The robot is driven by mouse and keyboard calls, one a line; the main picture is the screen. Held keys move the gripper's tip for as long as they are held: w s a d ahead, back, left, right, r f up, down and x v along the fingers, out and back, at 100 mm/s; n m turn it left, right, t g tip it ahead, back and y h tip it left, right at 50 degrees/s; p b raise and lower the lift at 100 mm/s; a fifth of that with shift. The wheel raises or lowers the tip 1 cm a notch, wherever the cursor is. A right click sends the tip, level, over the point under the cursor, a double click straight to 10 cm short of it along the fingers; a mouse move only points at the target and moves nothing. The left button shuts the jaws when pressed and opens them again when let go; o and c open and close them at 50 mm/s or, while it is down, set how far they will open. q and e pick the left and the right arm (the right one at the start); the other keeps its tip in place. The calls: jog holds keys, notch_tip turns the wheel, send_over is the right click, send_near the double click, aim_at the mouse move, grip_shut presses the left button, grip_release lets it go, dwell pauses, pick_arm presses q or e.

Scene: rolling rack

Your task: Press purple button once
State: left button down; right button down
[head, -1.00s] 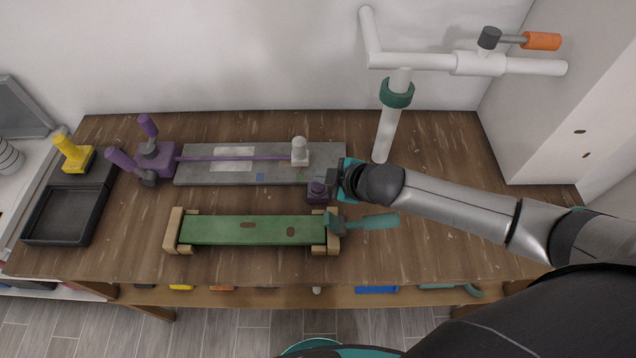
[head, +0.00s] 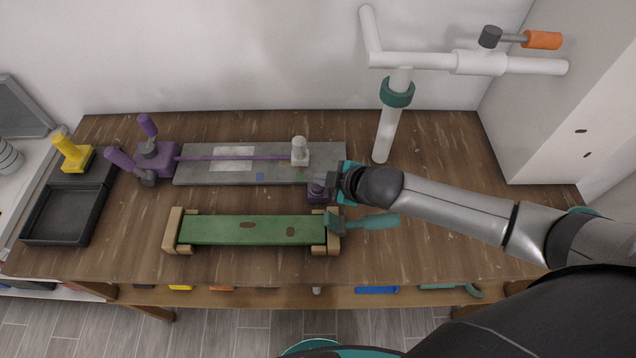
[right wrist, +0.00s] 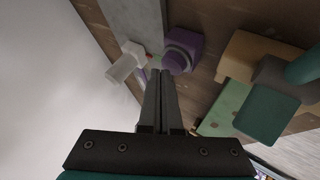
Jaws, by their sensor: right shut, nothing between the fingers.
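The purple button (head: 315,197) is a small purple block with a darker round top, on the wooden table at the right end of the grey slab. It also shows in the right wrist view (right wrist: 183,51), just beyond my fingertips. My right gripper (head: 328,184) is shut and empty, at the button's upper right in the head view. Its two fingers lie side by side in the right wrist view (right wrist: 160,75). The gripper partly covers the button in the head view, and I cannot tell whether they touch. My left gripper is not in view.
The grey slab (head: 205,173) carries a purple rod and a white knob (head: 299,152). A green board (head: 240,230) on wooden blocks and a teal-handled tool (head: 370,222) lie in front. White pipework (head: 388,130) stands behind my right arm. Purple-handled levers (head: 157,160) stand left.

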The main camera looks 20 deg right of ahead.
aim_at(323, 188)
jog(key=shift+f, duration=0.45)
jog(key=shift+r, duration=0.1)
dwell(0.4)
jog(key=shift+r+p, duration=0.85)
jog(key=shift+p, duration=0.05)
notch_tip(323, 188, up, 5)
jog(key=p, duration=0.5)
jog(key=shift+r, duration=0.1)
dwell(0.5)
